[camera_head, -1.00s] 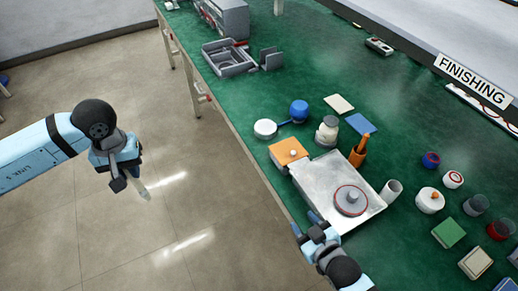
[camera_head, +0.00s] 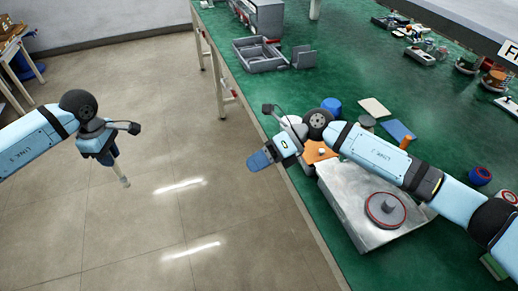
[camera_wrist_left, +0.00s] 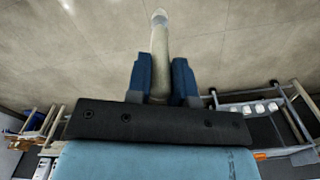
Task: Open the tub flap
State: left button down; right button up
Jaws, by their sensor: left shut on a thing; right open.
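An orange square panel with a pale knob, which looks like the tub flap (camera_head: 321,155), lies flat at the near table edge, beside the silver metal slab (camera_head: 345,205). My right arm covers part of it. My right gripper (camera_head: 260,160) is open and empty, just left of the panel and out past the table edge, apart from it. My left gripper (camera_head: 112,160) is over the floor, far left of the table, shut on a pale rod (camera_head: 123,181). In the left wrist view the rod (camera_wrist_left: 160,45) stands between the two blue fingers and has a clear tip.
A round grey disc with a red ring (camera_head: 386,209) sits on the slab. A blue round item (camera_head: 331,105), a cream tile (camera_head: 374,108) and a blue tile (camera_head: 398,131) lie behind my right arm. A grey bin (camera_head: 260,52) stands farther back.

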jog(key=w+d+f+n+t+h+b, duration=0.2)
jog(key=w+d+h+b, duration=0.1)
jog(key=w+d+h, duration=0.7)
notch_tip(320, 180, up, 4)
jog(key=f+t+h+b, duration=0.1)
jog(key=t+h, duration=0.1)
send_over(322, 150)
pick_arm(q)
jog(key=w+a+f+n, duration=0.1)
jog(key=a+f+n, duration=0.4)
jog(key=a+n, duration=0.1)
jog(key=shift+w+a+f+b, duration=0.3)
pick_arm(e)
notch_tip(322, 150, down, 11)
jog(key=shift+c, duration=0.4)
grip_shut()
